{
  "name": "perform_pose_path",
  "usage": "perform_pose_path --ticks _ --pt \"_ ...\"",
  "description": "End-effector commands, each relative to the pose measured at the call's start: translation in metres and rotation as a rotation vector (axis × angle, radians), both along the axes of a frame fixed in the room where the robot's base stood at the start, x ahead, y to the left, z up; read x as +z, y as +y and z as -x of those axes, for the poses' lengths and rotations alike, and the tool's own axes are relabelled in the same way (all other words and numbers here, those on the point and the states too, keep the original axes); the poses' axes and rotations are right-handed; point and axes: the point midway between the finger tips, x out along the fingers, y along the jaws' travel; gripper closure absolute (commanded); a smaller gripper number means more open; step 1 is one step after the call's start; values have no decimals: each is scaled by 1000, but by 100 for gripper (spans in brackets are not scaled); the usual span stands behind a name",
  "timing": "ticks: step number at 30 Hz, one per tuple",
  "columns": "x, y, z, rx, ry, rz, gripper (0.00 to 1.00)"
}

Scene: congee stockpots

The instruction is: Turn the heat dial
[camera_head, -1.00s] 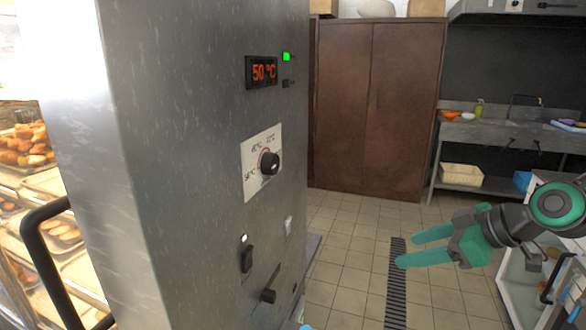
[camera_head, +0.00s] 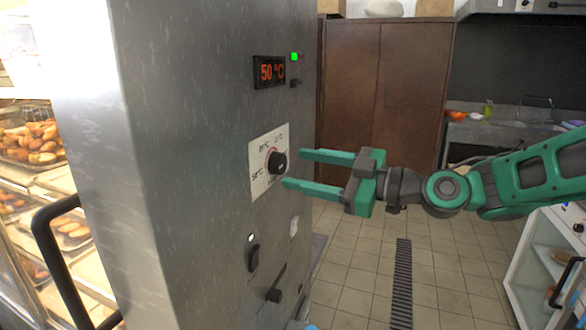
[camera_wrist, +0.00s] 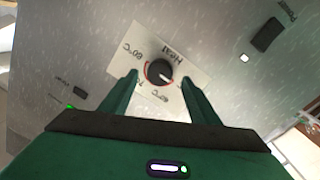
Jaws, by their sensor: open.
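The heat dial (camera_head: 276,162) is a round black knob with a pale pointer mark on a white plate (camera_head: 258,180) with temperature markings, on the side of a grey metal cabinet. My gripper (camera_head: 293,169) is green, open and empty, just right of the dial in the head view, its fingertips pointing at it. In the wrist view the dial (camera_wrist: 159,73) lies ahead of and between the two spread fingers (camera_wrist: 160,88). I cannot tell whether either fingertip touches the dial or plate.
A display (camera_head: 269,71) above the dial reads 50 °C, with a green light (camera_head: 294,57) beside it. A black switch (camera_head: 253,257) and a lever (camera_head: 274,294) sit below. A black door handle (camera_head: 65,262) stands out at left. Brown cupboards (camera_head: 350,90) stand behind.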

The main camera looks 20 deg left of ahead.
Motion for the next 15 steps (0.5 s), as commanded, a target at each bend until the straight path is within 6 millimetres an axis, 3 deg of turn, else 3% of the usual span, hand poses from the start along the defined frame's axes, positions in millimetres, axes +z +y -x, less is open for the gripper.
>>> perform_pose_path --ticks 6,15 --pt "0 26 -5 0 0 -1 44" --pt "0 33 -6 -1 0 0 44"
